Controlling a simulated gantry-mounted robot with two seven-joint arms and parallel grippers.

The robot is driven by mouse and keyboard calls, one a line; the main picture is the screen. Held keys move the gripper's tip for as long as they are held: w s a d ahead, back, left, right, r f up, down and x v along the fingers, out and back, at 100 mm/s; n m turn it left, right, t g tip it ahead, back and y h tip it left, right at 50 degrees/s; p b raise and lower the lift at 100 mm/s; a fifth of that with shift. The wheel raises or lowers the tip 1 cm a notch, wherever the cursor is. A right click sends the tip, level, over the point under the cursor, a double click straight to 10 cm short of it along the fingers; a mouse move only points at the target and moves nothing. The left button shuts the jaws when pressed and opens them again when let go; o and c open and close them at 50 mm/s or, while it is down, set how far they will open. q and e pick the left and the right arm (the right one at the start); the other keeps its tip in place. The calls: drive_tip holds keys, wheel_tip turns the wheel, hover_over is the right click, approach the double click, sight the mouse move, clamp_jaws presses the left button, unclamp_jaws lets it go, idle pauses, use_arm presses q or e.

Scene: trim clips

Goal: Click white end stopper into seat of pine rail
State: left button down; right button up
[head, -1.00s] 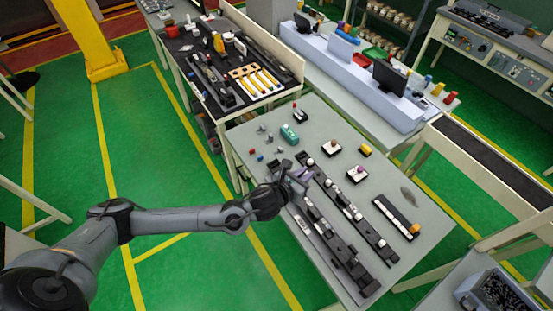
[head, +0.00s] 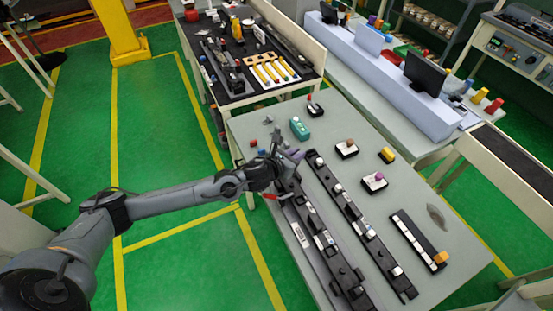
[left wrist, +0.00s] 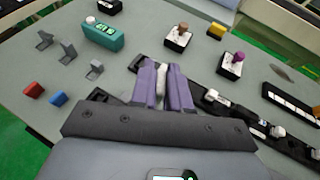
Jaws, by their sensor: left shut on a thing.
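My left gripper (head: 295,157), with purple fingers, is shut on a small white piece, apparently the white end stopper (left wrist: 162,78). The piece stands upright between the fingertips in the left wrist view. The fingers are over the far ends of two long dark rails, a left one (head: 324,240) and a right one (head: 352,212). Both carry white and grey fittings. No rail here looks pine-coloured, and I cannot tell which holds the seat. The gripper hides part of the left rail. Whether the stopper touches a rail is unclear. My right gripper is not in view.
A teal box (head: 300,128) and small grey brackets (left wrist: 67,52) lie beyond the gripper. Red (left wrist: 34,90) and blue (left wrist: 58,98) blocks lie left of it. Button boxes (head: 347,149) and a dark strip (head: 418,240) stand to the right. Bare grey tabletop lies between.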

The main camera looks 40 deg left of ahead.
use_arm(q)
drive_tip(key=a+f, duration=0.2)
drive_tip(key=a, duration=0.1)
drive_tip(key=w+a+f, duration=0.1)
drive_tip(key=a+f, duration=0.1)
drive_tip(key=a, duration=0.1)
drive_tip(key=a+f, duration=0.2)
drive_tip(key=a, duration=0.1)
drive_tip(key=shift+w+a+p, duration=0.3)
drive_tip(key=shift+w+a, duration=0.05)
drive_tip(key=shift+w, duration=0.05)
wheel_tip(320, 180, down, 3)
drive_tip(key=shift+f, duration=0.2)
drive_tip(key=shift+s+f, duration=0.1)
drive_tip(key=shift+f, duration=0.35)
drive_tip(key=c, duration=1.1)
unclamp_jaws()
drive_tip(key=shift+a, duration=0.1)
drive_tip(key=shift+s+r, duration=0.1)
drive_tip(key=shift+s, duration=0.15)
drive_tip(key=v, duration=1.1)
drive_tip(key=shift+s+r+p, duration=0.15)
drive_tip(key=shift+r+p, duration=0.2)
drive_tip(key=shift+p, duration=0.1)
